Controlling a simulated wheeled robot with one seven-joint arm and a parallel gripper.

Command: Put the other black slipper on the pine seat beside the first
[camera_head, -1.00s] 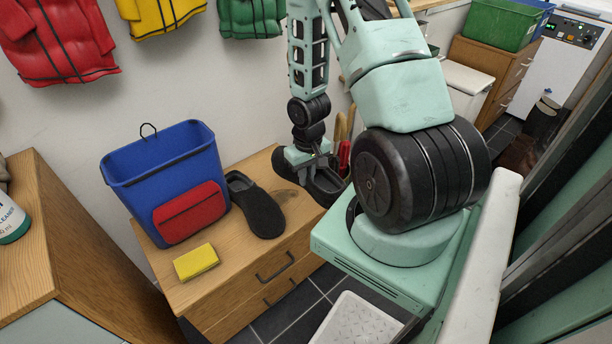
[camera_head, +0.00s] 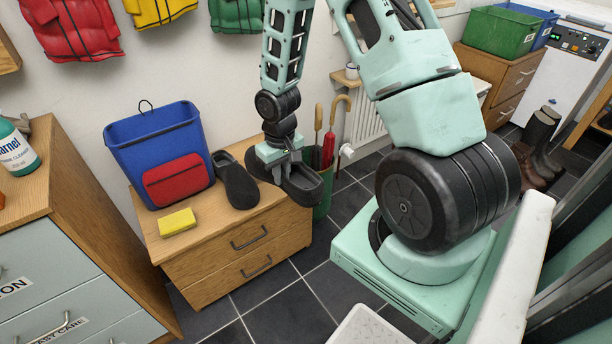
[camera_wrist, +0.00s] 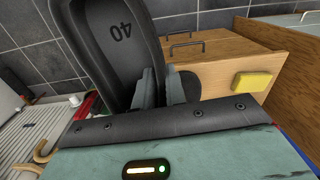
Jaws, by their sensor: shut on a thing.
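My gripper (camera_head: 284,160) is shut on the other black slipper (camera_head: 305,187), at the right end of the seat. In the wrist view the fingers (camera_wrist: 160,88) pinch its side, and its inside (camera_wrist: 115,40) shows the number 40. Whether the held slipper touches the seat top I cannot tell.
A green stand (camera_head: 323,200) with umbrellas is close beyond the held slipper. Dark tiled floor (camera_head: 290,310) is clear in front.

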